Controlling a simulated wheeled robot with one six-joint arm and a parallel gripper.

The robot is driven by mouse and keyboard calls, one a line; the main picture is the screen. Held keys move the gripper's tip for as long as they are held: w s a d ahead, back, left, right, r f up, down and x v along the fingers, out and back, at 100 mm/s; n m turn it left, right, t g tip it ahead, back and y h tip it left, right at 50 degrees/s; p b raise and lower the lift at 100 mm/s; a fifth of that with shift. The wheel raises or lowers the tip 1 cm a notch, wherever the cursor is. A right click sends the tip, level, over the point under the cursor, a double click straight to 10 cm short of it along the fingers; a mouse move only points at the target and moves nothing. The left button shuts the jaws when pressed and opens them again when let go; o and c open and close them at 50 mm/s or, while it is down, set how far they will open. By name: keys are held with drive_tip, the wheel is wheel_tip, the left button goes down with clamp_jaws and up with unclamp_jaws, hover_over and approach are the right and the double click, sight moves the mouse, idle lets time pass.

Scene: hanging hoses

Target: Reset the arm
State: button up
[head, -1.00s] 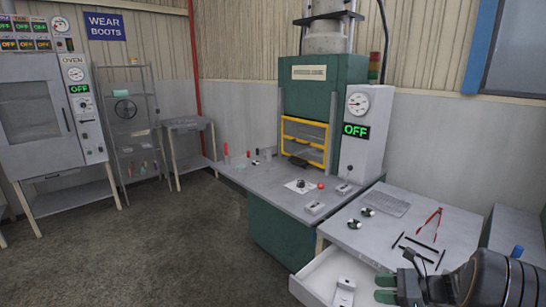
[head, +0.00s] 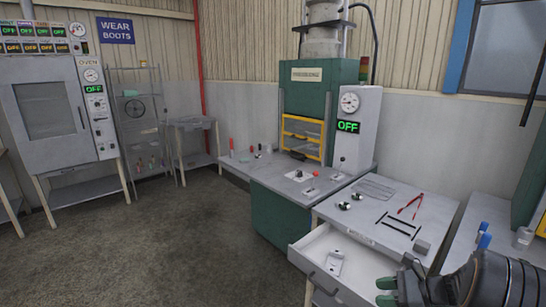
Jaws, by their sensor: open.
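My gripper (head: 386,291) is at the bottom right of the head view, on the end of my dark arm. Its two green-tipped fingers are apart, with nothing visible between them. It is in front of the grey side table and to the right of that table's open drawer (head: 318,262). A light grey metal part (head: 334,263) lies in the drawer, apart from my fingers. The lower part of the gripper is cut off by the picture edge.
The side table (head: 350,222) bears red pliers (head: 411,206), black bars (head: 398,227) and a grey block (head: 421,247). A green press (head: 320,100) stands behind its bench; its gauge box reads OFF. An oven (head: 50,110) stands left. Open floor (head: 180,245) lies at left.

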drive_tip(key=s+a+f+n+g+h+p, duration=0.1)
drive_tip(key=s+a+n+g+h, duration=0.4)
drive_tip(key=s+n, duration=0.45)
drive_tip(key=s+a+r+n+t+h+p, duration=0.2)
drive_tip(key=a+r+n+h, duration=0.4)
drive_tip(key=r+n, duration=0.5)
drive_tip(key=s+a+n+t, duration=0.1)
drive_tip(key=s+a, duration=0.1)
drive_tip(key=shift+a+r+h, duration=0.3)
drive_tip(key=shift+a+r, duration=0.05)
drive_tip(key=shift+r, duration=0.05)
